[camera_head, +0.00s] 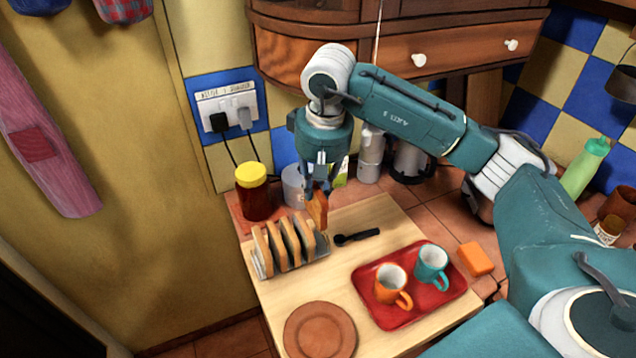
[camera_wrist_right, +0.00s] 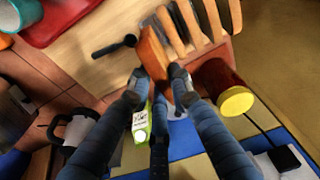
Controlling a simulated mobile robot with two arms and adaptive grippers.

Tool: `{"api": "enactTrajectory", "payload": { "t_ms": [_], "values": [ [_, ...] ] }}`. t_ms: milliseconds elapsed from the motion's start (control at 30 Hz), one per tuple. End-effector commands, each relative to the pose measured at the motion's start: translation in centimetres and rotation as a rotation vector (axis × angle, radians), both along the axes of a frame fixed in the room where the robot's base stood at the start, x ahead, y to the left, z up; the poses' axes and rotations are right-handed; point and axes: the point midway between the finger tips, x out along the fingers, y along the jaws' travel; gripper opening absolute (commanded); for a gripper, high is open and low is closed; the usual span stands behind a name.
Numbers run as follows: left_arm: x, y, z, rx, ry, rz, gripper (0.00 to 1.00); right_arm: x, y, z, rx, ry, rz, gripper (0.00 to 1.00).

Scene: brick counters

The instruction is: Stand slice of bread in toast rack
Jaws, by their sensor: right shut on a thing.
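My right gripper (camera_head: 318,190) is shut on a slice of bread (camera_head: 317,211), held upright just above and beside the right end of the toast rack. The held slice also shows in the right wrist view (camera_wrist_right: 154,62), gripped at its near edge between the fingers (camera_wrist_right: 158,80). The toast rack (camera_head: 322,250) stands on the wooden board and holds several upright slices of bread (camera_head: 277,247). In the right wrist view the racked slices (camera_wrist_right: 190,24) lie just right of the held one. Whether the held slice touches the rack I cannot tell. My left gripper is out of view.
A jar with a yellow lid (camera_head: 252,187) stands behind the rack. A black spoon-like utensil (camera_head: 356,237) lies right of it. A red tray (camera_head: 425,306) holds an orange mug (camera_head: 391,283) and a teal mug (camera_head: 432,262). A brown plate (camera_head: 320,332) is in front.

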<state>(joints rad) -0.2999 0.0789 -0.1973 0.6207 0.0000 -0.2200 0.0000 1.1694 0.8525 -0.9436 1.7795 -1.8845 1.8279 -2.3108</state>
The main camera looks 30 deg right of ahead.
Motion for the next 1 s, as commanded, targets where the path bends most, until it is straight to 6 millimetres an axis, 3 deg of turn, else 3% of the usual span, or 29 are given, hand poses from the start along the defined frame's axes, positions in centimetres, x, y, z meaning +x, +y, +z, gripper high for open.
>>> {"api": "enactTrajectory", "payload": {
  "t_ms": [600, 1000],
  "values": [
    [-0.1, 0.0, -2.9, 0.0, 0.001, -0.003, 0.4, 0.0, 0.0, -5.2, 0.001, 0.001, 0.0, 0.0],
    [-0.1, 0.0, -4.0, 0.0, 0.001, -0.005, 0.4, 0.0, 0.0, -6.6, 0.001, -0.001, 0.0, 0.0]
  ]
}}
